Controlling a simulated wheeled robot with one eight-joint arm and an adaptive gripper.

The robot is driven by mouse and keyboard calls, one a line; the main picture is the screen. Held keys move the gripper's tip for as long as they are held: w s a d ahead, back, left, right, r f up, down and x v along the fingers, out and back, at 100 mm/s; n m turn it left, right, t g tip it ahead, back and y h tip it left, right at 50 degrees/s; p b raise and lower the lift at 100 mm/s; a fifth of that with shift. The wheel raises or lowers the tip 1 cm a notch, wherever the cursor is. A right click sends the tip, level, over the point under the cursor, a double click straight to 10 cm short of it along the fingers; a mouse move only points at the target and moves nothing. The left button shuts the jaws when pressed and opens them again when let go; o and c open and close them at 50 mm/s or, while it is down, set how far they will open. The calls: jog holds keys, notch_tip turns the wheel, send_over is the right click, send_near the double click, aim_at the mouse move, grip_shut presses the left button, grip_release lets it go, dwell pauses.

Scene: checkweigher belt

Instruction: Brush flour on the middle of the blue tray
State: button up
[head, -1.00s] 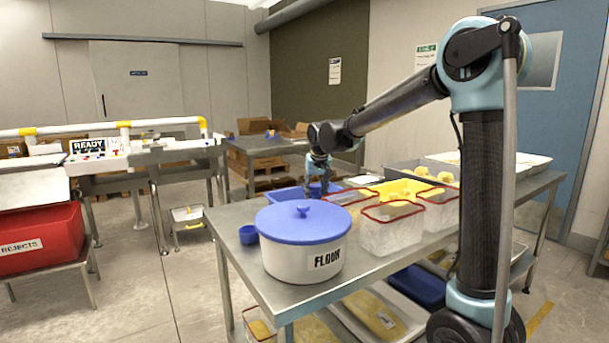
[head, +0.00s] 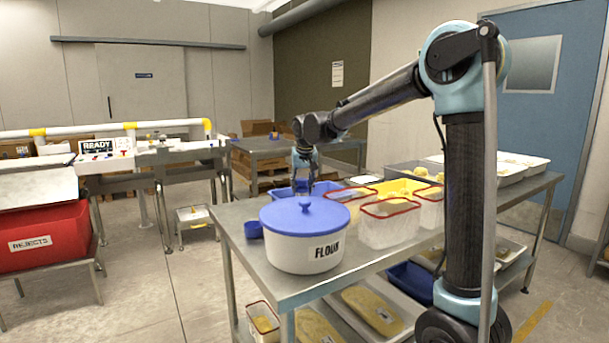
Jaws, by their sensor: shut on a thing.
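The blue tray (head: 281,192) lies on the steel table behind the flour bin, which partly hides it. The white flour bin (head: 292,256), marked FLOUR, stands at the near left of the table with its blue lid (head: 298,218) on. My gripper (head: 304,182) points down over the blue tray. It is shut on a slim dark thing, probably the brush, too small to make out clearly. Whether its lower end touches the tray is hidden by the lid. No flour can be made out on the tray.
A small blue cup (head: 253,230) sits left of the bin. Red-rimmed clear tubs (head: 388,226) and a yellow tray (head: 395,188) crowd the table's right. A red rejects crate (head: 40,240) stands at far left. The steel table (head: 240,262) has bare room at its near-left corner.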

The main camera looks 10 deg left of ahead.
jog(key=shift+r, duration=2.65)
jog(key=shift+a, duration=0.1)
